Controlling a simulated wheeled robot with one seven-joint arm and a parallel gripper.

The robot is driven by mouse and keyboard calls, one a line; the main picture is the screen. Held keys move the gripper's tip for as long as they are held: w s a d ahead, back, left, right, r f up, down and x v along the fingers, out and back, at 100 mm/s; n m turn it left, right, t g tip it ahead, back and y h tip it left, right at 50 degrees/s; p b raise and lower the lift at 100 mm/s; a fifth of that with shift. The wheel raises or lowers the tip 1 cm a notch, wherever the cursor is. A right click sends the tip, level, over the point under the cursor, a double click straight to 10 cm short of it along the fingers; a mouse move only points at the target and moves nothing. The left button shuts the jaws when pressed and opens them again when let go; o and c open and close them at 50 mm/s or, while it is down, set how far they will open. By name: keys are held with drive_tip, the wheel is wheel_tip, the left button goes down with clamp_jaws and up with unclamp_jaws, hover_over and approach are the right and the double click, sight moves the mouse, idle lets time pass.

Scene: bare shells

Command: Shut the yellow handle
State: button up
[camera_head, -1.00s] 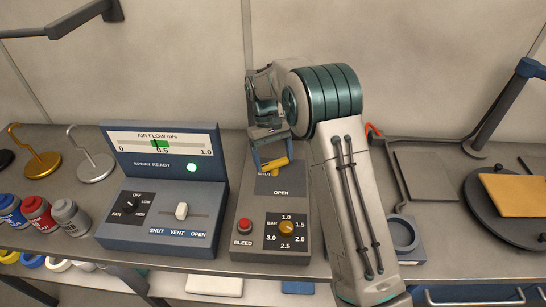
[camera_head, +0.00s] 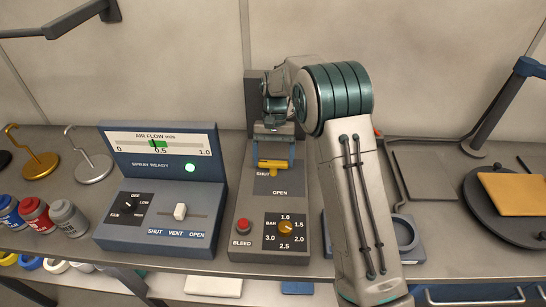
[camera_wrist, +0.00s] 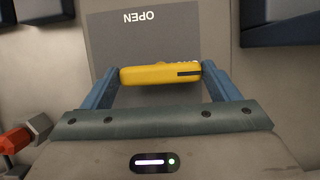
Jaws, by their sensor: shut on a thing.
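The yellow handle (camera_head: 272,166) sits on the upper plate of the grey panel (camera_head: 245,200), with the "SHUT" label just below its left end and "OPEN" lower down. It lies nearly level across the picture. My gripper (camera_head: 274,162) reaches down from behind, its blue fingers at the two ends of the handle. In the wrist view the handle (camera_wrist: 160,75) lies crosswise between both blue fingers, and my gripper (camera_wrist: 160,72) is shut on it. The handle covers most of the label beside it there; "OPEN" shows upside down beyond.
The panel also bears a red bleed button (camera_head: 243,226) and an orange pressure knob (camera_head: 286,228). A blue air-flow console (camera_head: 120,238) stands close on the left, its green lamp lit. A grey ring holder (camera_head: 405,235) is on the right, beside my arm.

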drive_tip(key=shift+w+r, duration=0.1)
drive_tip(key=o, duration=0.9)
drive_tip(key=v, duration=1.3)
drive_tip(key=shift+r+b, duration=0.35)
drive_tip(key=shift+b, duration=0.1)
